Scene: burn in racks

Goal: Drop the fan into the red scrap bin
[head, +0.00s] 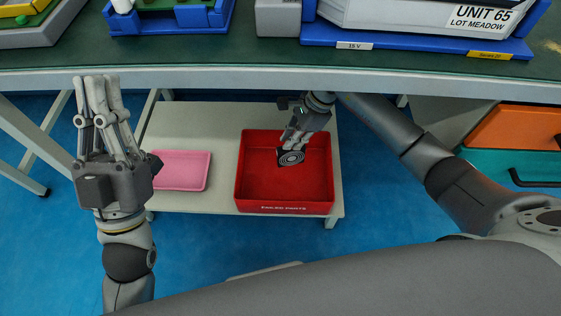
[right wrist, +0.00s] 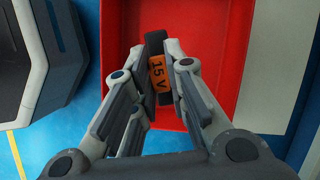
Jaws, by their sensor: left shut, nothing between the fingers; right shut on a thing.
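The fan (head: 291,158) is a small dark square with pale rings on its face. My right gripper (head: 297,139) is shut on it and holds it over the red scrap bin (head: 250,195). In the right wrist view the fan (right wrist: 158,75) is edge-on between the fingers, with an orange "15 V" label, and the red bin (right wrist: 208,25) lies behind it. I cannot tell the exact height of the fan above the bin floor. The bin looks otherwise empty. My left gripper (head: 97,80) is shut and empty, pointing up at the left, away from the bin.
The bin and a pink tray (head: 181,171) stand on a low pale shelf (head: 220,118). The green bench (head: 170,58) above carries blue trays (head: 180,22) and a white unit marked "UNIT 65" (head: 400,15). Orange and teal drawers (head: 495,165) stand at the right.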

